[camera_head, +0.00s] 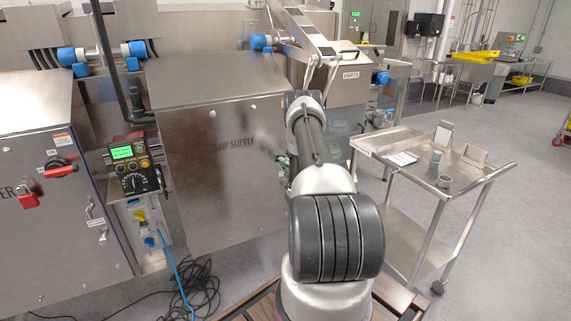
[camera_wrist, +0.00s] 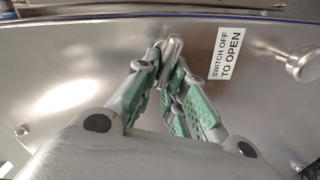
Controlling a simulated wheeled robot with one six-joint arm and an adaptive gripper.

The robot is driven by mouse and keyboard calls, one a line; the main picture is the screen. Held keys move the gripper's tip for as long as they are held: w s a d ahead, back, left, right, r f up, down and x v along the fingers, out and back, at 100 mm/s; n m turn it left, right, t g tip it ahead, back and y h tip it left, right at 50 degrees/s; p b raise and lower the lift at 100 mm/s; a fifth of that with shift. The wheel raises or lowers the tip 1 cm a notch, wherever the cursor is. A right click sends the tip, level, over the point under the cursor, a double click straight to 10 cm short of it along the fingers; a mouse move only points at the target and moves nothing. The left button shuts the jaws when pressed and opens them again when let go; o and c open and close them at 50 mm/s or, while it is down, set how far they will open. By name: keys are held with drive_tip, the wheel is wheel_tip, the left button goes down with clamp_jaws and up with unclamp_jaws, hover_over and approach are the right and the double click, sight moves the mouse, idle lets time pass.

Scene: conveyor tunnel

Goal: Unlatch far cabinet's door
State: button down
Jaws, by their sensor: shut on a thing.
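The far cabinet (camera_head: 215,165), a brushed steel box lettered "AMP SUPPLY" as far as I can see, stands in the middle of the head view. Its door front looks closed there, and my arm covers its right edge. In the wrist view a steel door panel (camera_wrist: 75,75) fills the background, with a "SWITCH OFF TO OPEN" label (camera_wrist: 226,54). My gripper (camera_wrist: 167,62) is shut on a small rounded metal latch handle (camera_wrist: 174,43) left of that label. A second metal knob or handle (camera_wrist: 302,64) sticks out at the right.
A left cabinet (camera_head: 45,245) has a red rotary handle (camera_head: 60,168) and a padlock. A control box (camera_head: 137,165) sits between the cabinets, with black cables (camera_head: 195,285) on the floor below. A steel cart (camera_head: 395,180) stands close to my arm's right.

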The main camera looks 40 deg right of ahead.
drive_tip(key=shift+a+f+n, duration=0.1)
drive_tip(key=shift+f+n, duration=0.1)
drive_tip(key=shift+n, duration=0.6)
drive_tip(key=shift+f+n, duration=0.15)
drive_tip(key=shift+n, duration=0.65)
drive_tip(key=c, duration=1.5)
unclamp_jaws()
drive_tip(key=v, duration=1.2)
